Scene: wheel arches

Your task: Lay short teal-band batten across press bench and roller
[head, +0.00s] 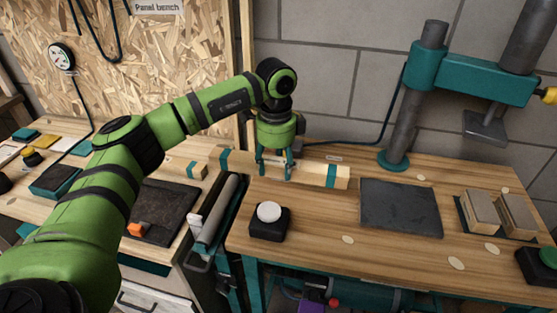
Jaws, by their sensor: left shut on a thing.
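A pale wood batten (312,174) with a teal band near each end shows on the back left of the press bench (330,230). My left gripper (274,172) points down and is shut on the batten near its middle. The batten's left end reaches past the bench's left edge, just behind the far end of the grey roller (217,212). I cannot tell whether the batten touches the bench or hangs slightly above it. The roller stands in the gap between the two benches. My right gripper is not in view.
Another teal-banded wood piece (197,171) lies on the left bench, partly behind my arm. A white-topped button box (269,220), a dark plate (401,207) and wood blocks (479,212) are on the press bench. The press column (405,105) stands at the back.

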